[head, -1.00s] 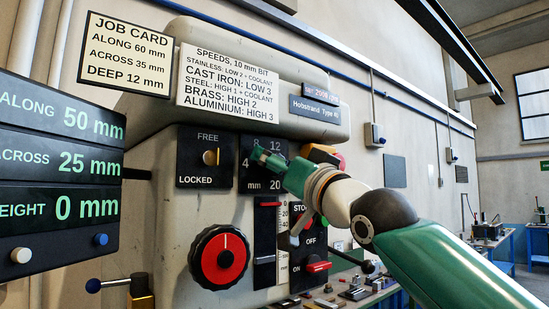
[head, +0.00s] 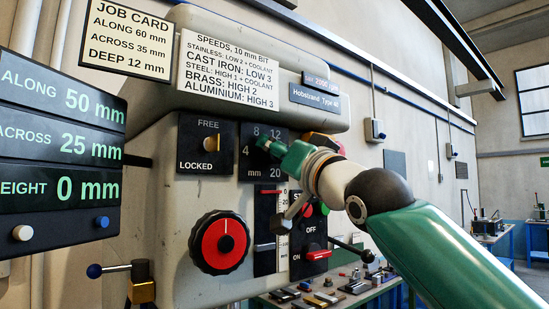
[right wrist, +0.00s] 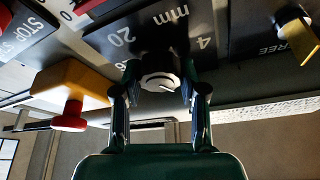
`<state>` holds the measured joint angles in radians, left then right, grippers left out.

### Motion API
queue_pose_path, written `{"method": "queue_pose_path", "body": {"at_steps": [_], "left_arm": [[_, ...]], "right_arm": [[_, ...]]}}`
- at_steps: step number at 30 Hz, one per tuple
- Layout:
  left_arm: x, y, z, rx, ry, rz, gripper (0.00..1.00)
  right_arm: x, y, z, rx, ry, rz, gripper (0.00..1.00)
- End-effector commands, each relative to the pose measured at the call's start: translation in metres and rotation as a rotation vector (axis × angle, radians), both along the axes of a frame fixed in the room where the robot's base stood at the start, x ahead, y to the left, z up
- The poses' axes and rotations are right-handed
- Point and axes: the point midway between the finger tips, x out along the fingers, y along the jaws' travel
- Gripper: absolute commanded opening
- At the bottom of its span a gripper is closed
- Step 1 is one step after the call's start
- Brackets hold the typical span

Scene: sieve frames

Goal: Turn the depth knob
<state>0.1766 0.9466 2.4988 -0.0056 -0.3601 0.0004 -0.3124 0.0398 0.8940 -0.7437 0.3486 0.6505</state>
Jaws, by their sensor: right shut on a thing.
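The depth dial (head: 250,170) is a black plate marked 4, 8, 12, 20 and mm on the machine's front. It also shows, upside down, in the right wrist view (right wrist: 113,43). My right gripper (head: 268,147) is at the plate's middle and covers the knob in the head view. In the right wrist view my right gripper (right wrist: 160,88) has one finger on each side of the round grey depth knob (right wrist: 160,82) and is shut on it. I cannot read exactly which number the knob points to. My left gripper is not in view.
A FREE/LOCKED switch (head: 218,146) is left of the dial. A large red and black knob (head: 220,243) is below it. An orange block with a red button (right wrist: 70,88) is close by the gripper. The job card (head: 128,38) reads DEEP 12 mm.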

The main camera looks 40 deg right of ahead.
Motion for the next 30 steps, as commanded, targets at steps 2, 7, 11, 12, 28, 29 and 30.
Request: {"method": "queue_pose_path", "body": {"at_steps": [2,7,11,12,28,29,30], "left_arm": [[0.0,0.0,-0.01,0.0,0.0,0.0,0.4],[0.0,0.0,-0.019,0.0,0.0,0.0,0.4],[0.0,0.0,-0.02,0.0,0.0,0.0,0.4],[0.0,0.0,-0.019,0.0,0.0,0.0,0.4],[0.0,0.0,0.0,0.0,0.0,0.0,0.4],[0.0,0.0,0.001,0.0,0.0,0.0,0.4],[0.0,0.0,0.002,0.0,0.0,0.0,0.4]], "right_arm": [[0.0,0.001,-0.003,0.05,0.001,0.002,0.07],[0.0,0.001,-0.002,0.188,0.011,0.001,0.07],[0.0,0.0,-0.001,0.31,0.022,0.001,0.07],[0.0,0.0,0.0,0.347,0.025,-0.001,0.07],[0.001,-0.002,-0.001,0.793,0.063,-0.002,0.07],[0.001,-0.002,-0.001,0.811,0.064,-0.002,0.07],[0.001,-0.002,-0.001,0.832,0.066,-0.003,0.07]]}}
